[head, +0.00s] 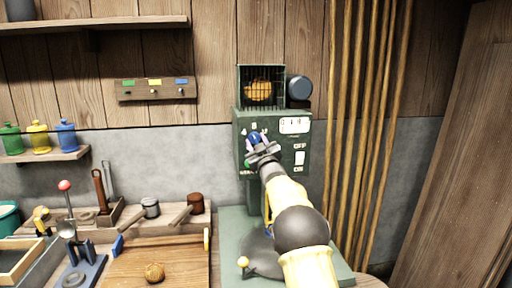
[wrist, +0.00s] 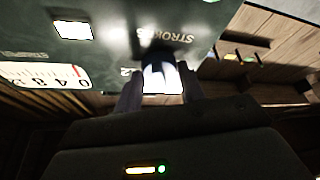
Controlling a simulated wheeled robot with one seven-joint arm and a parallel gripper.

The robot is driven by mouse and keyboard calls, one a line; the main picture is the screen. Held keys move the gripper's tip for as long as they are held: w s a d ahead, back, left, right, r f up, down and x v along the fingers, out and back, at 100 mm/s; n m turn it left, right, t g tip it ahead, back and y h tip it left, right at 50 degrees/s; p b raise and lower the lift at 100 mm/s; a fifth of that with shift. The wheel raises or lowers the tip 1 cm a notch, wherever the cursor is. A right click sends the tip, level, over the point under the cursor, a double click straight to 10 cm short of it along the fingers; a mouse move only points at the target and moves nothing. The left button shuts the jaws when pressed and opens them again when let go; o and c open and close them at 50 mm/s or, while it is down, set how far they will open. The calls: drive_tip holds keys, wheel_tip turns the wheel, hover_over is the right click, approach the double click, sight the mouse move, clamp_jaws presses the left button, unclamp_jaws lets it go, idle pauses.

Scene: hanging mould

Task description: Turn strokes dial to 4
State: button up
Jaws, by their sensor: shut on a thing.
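The strokes dial (head: 254,136) is a blue knob on the front of a green machine (head: 300,176). My gripper (head: 262,152) is shut on the dial, its fingers on either side of it. In the wrist view my gripper (wrist: 160,88) holds the dial (wrist: 162,78), which looks bright and washed out, below the label STROKES. A digit 2 shows beside the left finger there. The dial's pointer and most of its scale are hidden by my fingers, so I cannot tell its setting.
A white counter display (head: 295,125) and an OFF/ON switch (head: 299,158) are right of the dial. A wire cage (head: 261,88) tops the machine. Several wooden poles (head: 368,120) stand to the right. A cluttered workbench (head: 150,262) lies lower left.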

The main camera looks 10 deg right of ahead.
drive_tip(key=n+y, duration=0.1)
drive_tip(key=n, duration=0.1)
drive_tip(key=n+g+y+p, duration=0.1)
drive_tip(key=n, duration=0.2)
drive_tip(key=shift+d+r+g, duration=0.1)
drive_tip(key=shift+r+g, duration=0.05)
drive_tip(key=shift+g, duration=0.15)
drive_tip(key=shift+n+g+y+p, duration=0.35)
drive_tip(key=shift+n+y+p, duration=0.05)
drive_tip(key=shift+n, duration=0.75)
drive_tip(key=shift+n+g+y+p, duration=0.35)
drive_tip(key=shift+n+y, duration=0.05)
drive_tip(key=shift+n, duration=0.75)
drive_tip(key=o, duration=1)
drive_tip(key=shift+c, duration=0.2)
drive_tip(key=shift+s, duration=0.1)
